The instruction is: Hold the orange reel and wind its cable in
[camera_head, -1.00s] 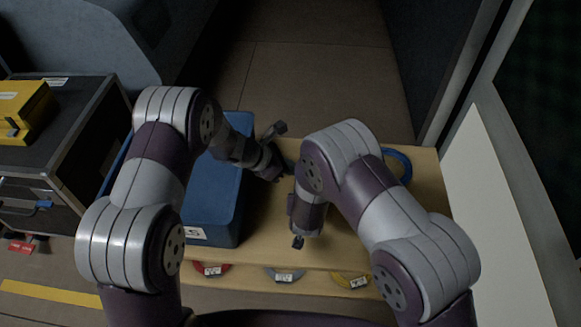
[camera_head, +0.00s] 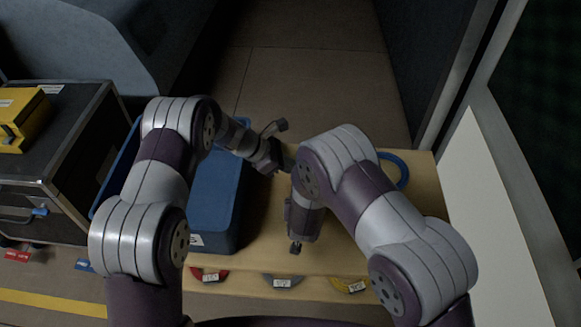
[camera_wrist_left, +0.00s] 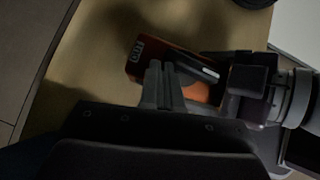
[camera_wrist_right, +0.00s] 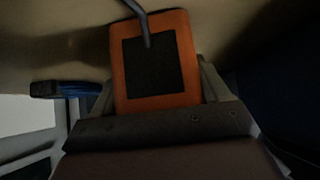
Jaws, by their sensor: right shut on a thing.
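The orange reel (camera_wrist_right: 120,70) is a flat orange frame with a dark square middle. My right gripper (camera_wrist_right: 160,88) is shut on it, with a finger showing at its right side. A thin grey bar (camera_wrist_right: 138,14) comes down to the reel's dark face; I cannot tell whether it is cable or crank. In the left wrist view the reel (camera_wrist_left: 188,55) shows a white label. My left gripper's fingers (camera_wrist_left: 163,88) stand close together in front of it; contact and exact opening are unclear. In the head view, my left gripper (camera_head: 270,158) is beside my right arm, which hides the reel.
A wooden table (camera_head: 258,232) bears a blue bin (camera_head: 213,205) at its left and a blue cable ring (camera_head: 400,163) at its back right. Red, grey and yellow coils lie along the front edge. A black case (camera_head: 75,130) with a yellow box (camera_head: 22,120) stands left.

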